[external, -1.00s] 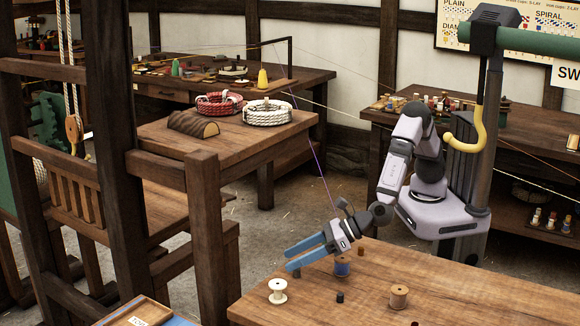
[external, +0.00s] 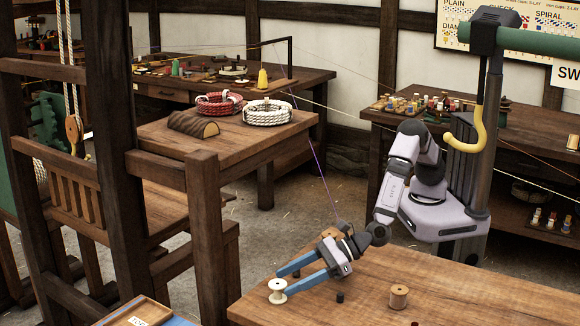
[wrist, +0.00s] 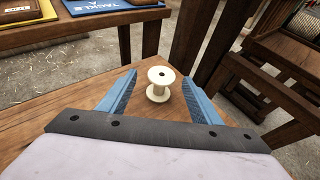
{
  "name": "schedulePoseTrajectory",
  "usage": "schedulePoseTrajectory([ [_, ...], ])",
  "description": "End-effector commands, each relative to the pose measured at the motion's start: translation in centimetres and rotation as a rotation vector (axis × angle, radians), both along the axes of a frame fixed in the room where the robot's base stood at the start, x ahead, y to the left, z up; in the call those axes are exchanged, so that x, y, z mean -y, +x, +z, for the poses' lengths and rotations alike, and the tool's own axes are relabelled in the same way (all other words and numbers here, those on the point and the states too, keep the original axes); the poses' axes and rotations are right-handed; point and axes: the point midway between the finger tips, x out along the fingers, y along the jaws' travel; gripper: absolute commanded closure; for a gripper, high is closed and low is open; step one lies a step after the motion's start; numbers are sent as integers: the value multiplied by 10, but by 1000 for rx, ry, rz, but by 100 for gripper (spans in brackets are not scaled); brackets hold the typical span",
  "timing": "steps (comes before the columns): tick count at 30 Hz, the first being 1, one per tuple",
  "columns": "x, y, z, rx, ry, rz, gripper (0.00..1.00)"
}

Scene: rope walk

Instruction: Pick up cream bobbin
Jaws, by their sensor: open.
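The cream bobbin (external: 277,291) stands upright on the wooden bench near its left front edge. In the wrist view the cream bobbin (wrist: 158,84) stands between the tips of my two blue fingers, with a gap on each side. My gripper (external: 283,282) is open and low over the bench, its fingers pointing left toward the bobbin. In the wrist view my gripper (wrist: 158,87) shows both fingers apart and empty. In the external view one fingertip is close to the bobbin; whether it touches cannot be told there.
A tan bobbin (external: 398,297) and a small dark peg (external: 340,297) stand on the bench (external: 450,300) to the right. A dark wooden post (external: 207,240) rises left of the bench.

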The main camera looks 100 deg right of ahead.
Motion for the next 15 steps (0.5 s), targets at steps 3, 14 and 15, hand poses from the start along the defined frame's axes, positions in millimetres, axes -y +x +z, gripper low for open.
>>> schedulePoseTrajectory([
  [3,2,16,-5,-2,-1,-3,42],
  [14,0,37,-14,-1,1,0,42],
  [15,0,37,-14,-1,0,0,42],
])
